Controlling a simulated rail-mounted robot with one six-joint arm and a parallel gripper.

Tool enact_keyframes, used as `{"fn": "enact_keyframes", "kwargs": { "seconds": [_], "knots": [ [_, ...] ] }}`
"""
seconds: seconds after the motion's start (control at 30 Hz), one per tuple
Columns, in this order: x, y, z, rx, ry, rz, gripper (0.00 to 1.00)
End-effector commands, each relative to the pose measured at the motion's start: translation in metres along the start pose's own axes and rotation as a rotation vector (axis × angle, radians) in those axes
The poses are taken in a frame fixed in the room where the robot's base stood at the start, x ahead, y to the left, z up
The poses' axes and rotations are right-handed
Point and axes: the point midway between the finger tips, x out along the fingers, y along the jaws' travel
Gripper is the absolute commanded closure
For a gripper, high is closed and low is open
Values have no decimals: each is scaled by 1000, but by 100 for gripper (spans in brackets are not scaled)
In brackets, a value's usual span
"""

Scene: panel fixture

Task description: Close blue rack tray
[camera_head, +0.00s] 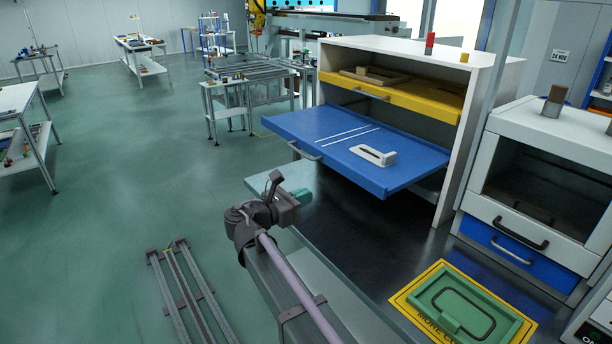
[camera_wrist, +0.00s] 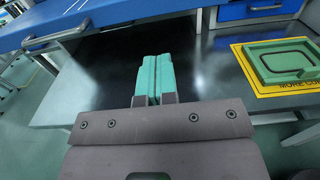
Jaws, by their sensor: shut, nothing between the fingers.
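The blue rack tray (camera_head: 350,140) is pulled far out of the white rack (camera_head: 480,90), below a yellow tray (camera_head: 420,97). A white L-shaped part (camera_head: 373,155) and two thin white rods lie on it. Its grey handle (camera_head: 305,148) is on the front edge at left. In the wrist view the blue tray (camera_wrist: 110,22) fills the upper left, with its handle (camera_wrist: 55,38) below the edge. My gripper (camera_head: 302,196) is in front of and below the tray, apart from it. Its green fingers (camera_wrist: 154,75) are shut together and empty.
The dark table top (camera_head: 350,220) under the tray is mostly clear. A green fixture (camera_head: 465,310) lies on a yellow sign at the lower right. A white cabinet (camera_head: 545,150) with a blue drawer (camera_head: 515,255) stands at right. Red and yellow pieces sit on the rack's top.

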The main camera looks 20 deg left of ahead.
Motion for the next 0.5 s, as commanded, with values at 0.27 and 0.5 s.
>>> {"fn": "enact_keyframes", "kwargs": {
  "seconds": [0.27, 0.5],
  "knots": [
    [10, 0, 1, -5, -4, 1, 100],
    [57, 0, 1, -3, -2, -2, 100]
  ]
}}
